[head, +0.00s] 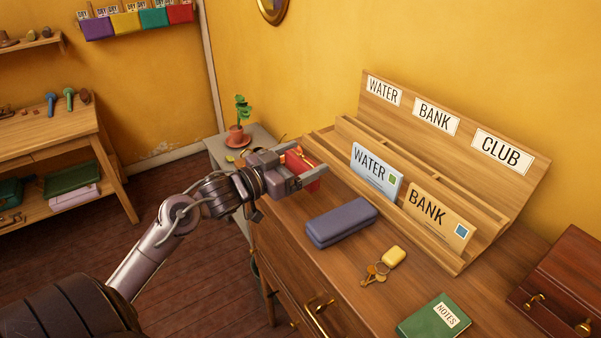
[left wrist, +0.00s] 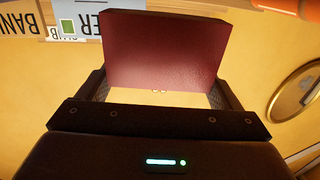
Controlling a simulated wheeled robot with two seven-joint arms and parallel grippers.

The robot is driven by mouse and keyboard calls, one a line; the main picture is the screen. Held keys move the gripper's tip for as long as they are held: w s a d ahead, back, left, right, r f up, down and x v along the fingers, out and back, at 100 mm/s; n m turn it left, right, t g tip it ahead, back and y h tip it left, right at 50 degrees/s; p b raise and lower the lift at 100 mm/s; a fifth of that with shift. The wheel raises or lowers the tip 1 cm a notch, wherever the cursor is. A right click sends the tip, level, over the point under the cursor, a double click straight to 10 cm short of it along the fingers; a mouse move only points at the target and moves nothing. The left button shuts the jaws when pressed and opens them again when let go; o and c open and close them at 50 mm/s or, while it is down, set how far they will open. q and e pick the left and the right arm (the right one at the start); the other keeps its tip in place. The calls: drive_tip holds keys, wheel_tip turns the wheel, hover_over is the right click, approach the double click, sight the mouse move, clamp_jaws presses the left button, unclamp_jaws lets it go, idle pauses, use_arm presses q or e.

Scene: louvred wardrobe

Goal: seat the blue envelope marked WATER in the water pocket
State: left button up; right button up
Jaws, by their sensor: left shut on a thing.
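The pale blue envelope marked WATER (head: 376,172) stands upright at the front of the wooden rack (head: 455,262), left of a tan BANK envelope (head: 437,215). I cannot tell exactly which pocket it is in. The WATER label (head: 384,91) is at the left end of the rack's back board. My left gripper (head: 308,177) is left of the rack, shut on a flat dark red thing, which shows in the left wrist view (left wrist: 162,48). The blue envelope is apart from it and shows partly, upside down, at the top of that view (left wrist: 84,16). My right gripper is out of view.
On the chest top lie a purple case (head: 341,222), keys with a yellow tag (head: 384,265) and a green notebook (head: 434,317). A wooden box (head: 560,285) stands at the right. A potted plant (head: 238,137) stands behind my left gripper.

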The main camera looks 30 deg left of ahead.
sight(300, 173)
use_arm(q)
wheel_tip(300, 173, down, 4)
drive_tip(key=shift+r, duration=0.15)
drive_tip(key=shift+f, duration=0.2)
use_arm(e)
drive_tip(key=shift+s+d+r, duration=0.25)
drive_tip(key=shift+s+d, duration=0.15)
use_arm(q)
drive_tip(key=shift+f, duration=0.15)
drive_tip(key=o, duration=0.9)
drive_tip(key=shift+s, duration=0.1)
